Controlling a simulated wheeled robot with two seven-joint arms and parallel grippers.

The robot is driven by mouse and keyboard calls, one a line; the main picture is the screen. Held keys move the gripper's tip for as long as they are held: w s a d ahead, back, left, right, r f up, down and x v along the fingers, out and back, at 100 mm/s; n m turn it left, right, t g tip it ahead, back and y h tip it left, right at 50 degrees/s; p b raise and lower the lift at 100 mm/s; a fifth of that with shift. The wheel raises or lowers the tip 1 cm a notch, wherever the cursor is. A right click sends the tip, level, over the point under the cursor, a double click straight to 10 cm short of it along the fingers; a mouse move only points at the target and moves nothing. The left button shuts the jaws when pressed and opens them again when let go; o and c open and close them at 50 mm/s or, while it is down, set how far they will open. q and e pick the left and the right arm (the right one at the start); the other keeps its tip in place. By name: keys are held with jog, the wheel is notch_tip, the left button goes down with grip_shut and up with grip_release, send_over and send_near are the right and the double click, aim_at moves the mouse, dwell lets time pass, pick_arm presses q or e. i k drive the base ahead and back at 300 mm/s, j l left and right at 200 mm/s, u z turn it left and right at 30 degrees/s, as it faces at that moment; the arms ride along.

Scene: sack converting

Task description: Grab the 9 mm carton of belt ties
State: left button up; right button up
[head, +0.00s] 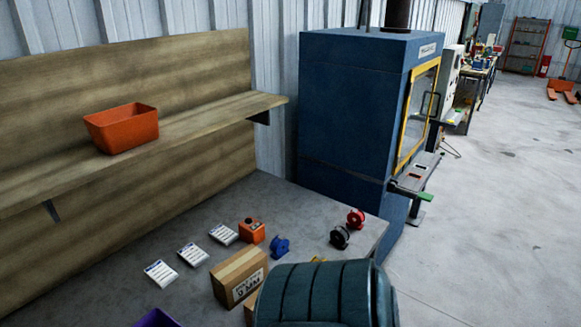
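A brown cardboard carton (239,276) with a white label stands upright on the grey bench top, near the lower middle of the head view. Its label seems to read 9 MM. Part of a second brown carton (250,308) shows just in front of it; a dark teal ribbed shape and the picture's lower edge hide most of that one, and no label on it can be read. Neither of my grippers is in view.
The grey bench (290,205) also bears several white cards (192,254), an orange box (251,230), a blue spool (280,246), a black spool (340,237) and a red spool (355,218). An orange bin (122,128) sits on the wooden shelf (190,125). A blue machine (345,110) stands behind.

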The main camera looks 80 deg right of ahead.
aim_at(237, 277)
jog(key=z, duration=2.05)
jog(key=k, duration=0.5)
